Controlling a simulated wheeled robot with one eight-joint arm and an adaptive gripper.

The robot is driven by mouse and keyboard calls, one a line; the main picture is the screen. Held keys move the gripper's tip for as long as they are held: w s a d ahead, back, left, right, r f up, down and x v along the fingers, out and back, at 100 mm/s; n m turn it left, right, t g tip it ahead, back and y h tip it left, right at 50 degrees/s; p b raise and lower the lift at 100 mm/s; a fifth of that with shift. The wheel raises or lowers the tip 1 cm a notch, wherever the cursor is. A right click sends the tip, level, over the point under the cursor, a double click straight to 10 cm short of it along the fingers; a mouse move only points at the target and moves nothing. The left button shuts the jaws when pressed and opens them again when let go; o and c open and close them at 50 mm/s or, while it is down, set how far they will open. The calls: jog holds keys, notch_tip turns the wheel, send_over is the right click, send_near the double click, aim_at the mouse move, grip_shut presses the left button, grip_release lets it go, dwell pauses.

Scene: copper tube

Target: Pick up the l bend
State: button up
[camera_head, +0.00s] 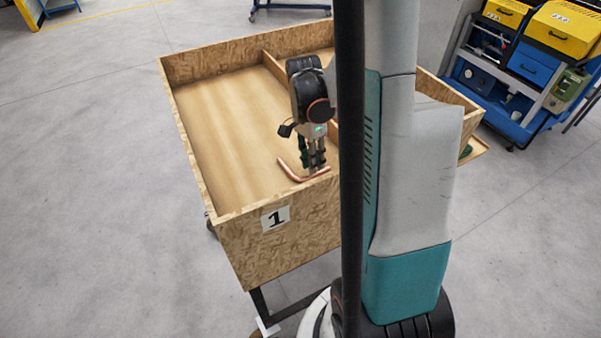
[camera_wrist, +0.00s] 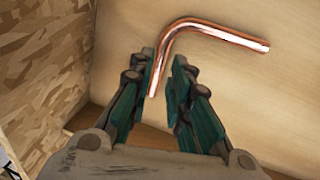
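The l bend is a shiny copper tube with one rounded bend (camera_wrist: 192,24). It lies on the wooden floor of the bin in the wrist view, with its short leg reaching down between the fingertips and its long leg running off to the right. In the head view the copper l bend (camera_head: 288,171) lies near the bin's front wall. My gripper (camera_wrist: 167,82) is open, its two green fingers apart on either side of the short leg's end. In the head view my gripper (camera_head: 312,168) points down over the tube. Whether the fingers touch it I cannot tell.
The chipboard bin (camera_head: 240,222) is marked 1, and its front wall stands close to my gripper. A wooden divider (camera_head: 275,68) runs inside it. The left part of the bin floor is bare. A blue cart with yellow boxes (camera_head: 530,60) stands at the back right.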

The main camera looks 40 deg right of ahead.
jog(key=shift+s+f, duration=0.15)
jog(key=shift+f, duration=0.6)
jog(key=shift+s+f, duration=0.1)
jog(key=shift+f, duration=0.6)
jog(key=shift+c, duration=0.6)
grip_shut()
jog(key=shift+r, duration=0.15)
